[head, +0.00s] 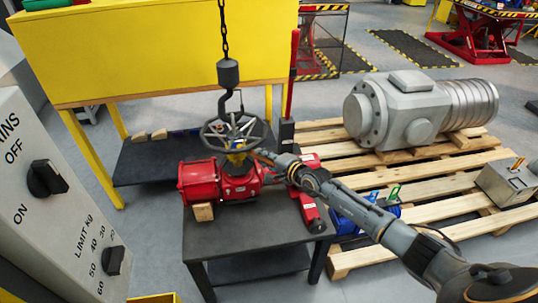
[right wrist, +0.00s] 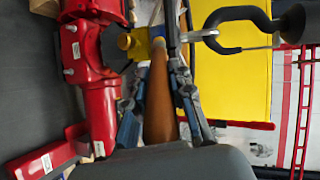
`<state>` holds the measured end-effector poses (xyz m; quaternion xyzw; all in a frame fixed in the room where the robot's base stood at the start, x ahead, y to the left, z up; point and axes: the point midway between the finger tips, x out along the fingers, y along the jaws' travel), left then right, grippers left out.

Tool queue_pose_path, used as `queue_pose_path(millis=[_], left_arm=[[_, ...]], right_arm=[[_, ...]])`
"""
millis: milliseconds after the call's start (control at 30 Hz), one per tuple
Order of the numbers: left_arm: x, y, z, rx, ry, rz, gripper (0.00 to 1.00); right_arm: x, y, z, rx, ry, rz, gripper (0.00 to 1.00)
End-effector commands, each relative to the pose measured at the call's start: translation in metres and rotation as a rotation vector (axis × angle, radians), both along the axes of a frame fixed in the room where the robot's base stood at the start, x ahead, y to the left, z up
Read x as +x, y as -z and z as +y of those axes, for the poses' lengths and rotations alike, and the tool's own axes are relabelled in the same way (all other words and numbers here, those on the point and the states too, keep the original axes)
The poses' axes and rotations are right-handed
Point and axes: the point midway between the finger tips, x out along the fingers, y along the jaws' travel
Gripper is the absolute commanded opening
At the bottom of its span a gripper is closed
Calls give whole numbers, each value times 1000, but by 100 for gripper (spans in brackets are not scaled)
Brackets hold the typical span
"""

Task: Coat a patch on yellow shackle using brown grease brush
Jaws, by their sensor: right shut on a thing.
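My right gripper (head: 274,160) reaches in from the right, beside the red valve actuator (head: 222,182) on the dark table. In the right wrist view its fingers (right wrist: 160,78) are shut on the brown grease brush (right wrist: 158,108). The brush points away from the gripper, and its far end is beside the yellow shackle (right wrist: 137,43). I cannot tell whether the bristles touch the shackle. In the head view the yellow shackle (head: 237,146) shows small under the grey handwheel (head: 233,131), partly hidden. My left gripper is not in view.
A grey hook (head: 231,100) hangs on a chain above the handwheel. The dark table (head: 255,230) has bare room in front of the actuator. A pallet (head: 440,195) with a large grey motor (head: 420,110) stands right. A grey control panel (head: 50,190) is close on the left.

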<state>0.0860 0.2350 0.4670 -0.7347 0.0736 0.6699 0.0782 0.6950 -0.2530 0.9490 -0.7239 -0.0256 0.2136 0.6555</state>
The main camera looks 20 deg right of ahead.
Motion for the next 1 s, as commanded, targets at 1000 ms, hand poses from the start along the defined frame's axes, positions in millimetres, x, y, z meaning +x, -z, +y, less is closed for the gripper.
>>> queue_pose_path(millis=[1000], left_arm=[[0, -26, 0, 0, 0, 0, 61]], right_arm=[[10, -4, 41, 0, 1, -7, 0]])
